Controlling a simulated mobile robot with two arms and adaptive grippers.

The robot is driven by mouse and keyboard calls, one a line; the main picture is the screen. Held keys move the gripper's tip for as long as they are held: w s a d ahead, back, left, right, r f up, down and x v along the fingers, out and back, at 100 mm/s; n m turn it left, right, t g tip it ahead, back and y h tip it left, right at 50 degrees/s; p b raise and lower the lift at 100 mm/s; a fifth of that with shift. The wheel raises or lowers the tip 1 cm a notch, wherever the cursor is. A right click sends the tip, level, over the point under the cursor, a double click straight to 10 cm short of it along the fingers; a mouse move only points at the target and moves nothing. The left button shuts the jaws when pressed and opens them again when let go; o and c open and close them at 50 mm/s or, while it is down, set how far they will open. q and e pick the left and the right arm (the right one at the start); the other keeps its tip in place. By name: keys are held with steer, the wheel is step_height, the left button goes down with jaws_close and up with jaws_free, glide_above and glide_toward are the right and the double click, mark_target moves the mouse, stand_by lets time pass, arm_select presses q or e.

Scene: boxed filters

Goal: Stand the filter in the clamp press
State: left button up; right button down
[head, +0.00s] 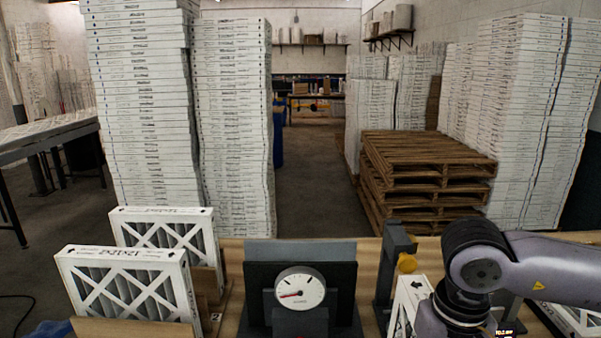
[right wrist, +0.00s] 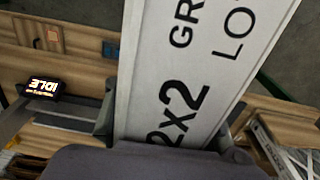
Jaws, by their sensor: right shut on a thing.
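A white-framed filter (head: 408,300) with printed lettering is held by my right gripper at the bench's right side. In the right wrist view the filter (right wrist: 190,70) fills the middle, between the two fingers of my right gripper (right wrist: 170,143), which is shut on it. What looks like the clamp press (head: 396,250) is a dark upright with a yellow knob, just left of the held filter. The filter's lower edge is hidden, so I cannot tell whether it touches the press. A small lit display (right wrist: 42,88) shows upside down in the right wrist view. My left gripper is not in view.
Two filters (head: 125,285) stand in wooden holders on the left of the bench. A dial gauge (head: 300,287) on a dark stand is in the middle. Another filter (head: 578,318) is at the lower right. Pallets (head: 425,175) and tall filter stacks stand behind the bench.

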arm_select(q)
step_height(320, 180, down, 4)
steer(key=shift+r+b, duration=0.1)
steer(key=shift+b, duration=1.1)
arm_select(e)
step_height(320, 180, down, 4)
steer(key=shift+r, duration=0.1)
steer(key=s+f+b, duration=0.1)
steer(key=f+b, duration=0.1)
steer(key=f, duration=0.3)
steer(key=s+f+b, duration=0.1)
steer(key=f+b, duration=0.2)
steer(key=f, duration=0.3)
steer(key=f+b, duration=0.3)
steer(key=f, duration=0.3)
steer(key=shift+s+f, duration=0.1)
steer(key=shift+s, duration=0.3)
steer(key=shift+s+f+b, duration=0.1)
steer(key=shift+f+b, duration=0.15)
steer(key=shift+b, duration=0.05)
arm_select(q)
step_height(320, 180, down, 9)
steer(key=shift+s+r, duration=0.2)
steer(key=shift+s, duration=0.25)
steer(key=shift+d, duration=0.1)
